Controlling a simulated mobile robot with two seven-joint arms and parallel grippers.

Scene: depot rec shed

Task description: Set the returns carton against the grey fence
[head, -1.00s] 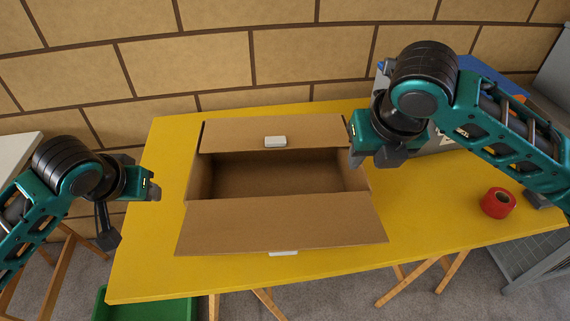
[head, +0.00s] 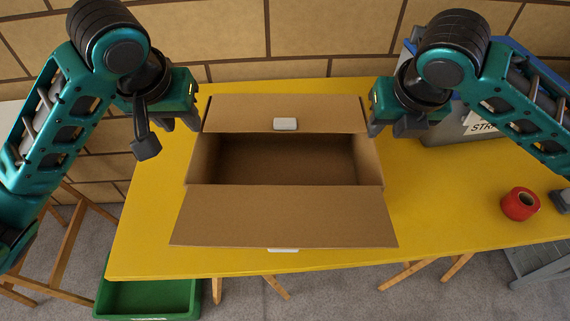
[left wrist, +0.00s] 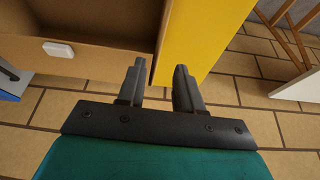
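The returns carton (head: 283,217) is an open brown cardboard box on the yellow table, its front and back flaps folded outward. Its inside looks empty. It also shows in the left wrist view (left wrist: 105,30). My left gripper (head: 182,124) is at the carton's back left corner. In the left wrist view its two fingers (left wrist: 159,88) are apart, with the carton's wall edge seen between them; I cannot tell whether they touch it. My right gripper (head: 387,132) is by the back right corner, its finger gap unclear. I cannot make out a grey fence.
A red tape roll (head: 520,204) lies at the right. A grey bin (head: 445,130) with a label stands behind my right gripper. A green tub (head: 150,298) is on the floor below. A brick-patterned wall is behind.

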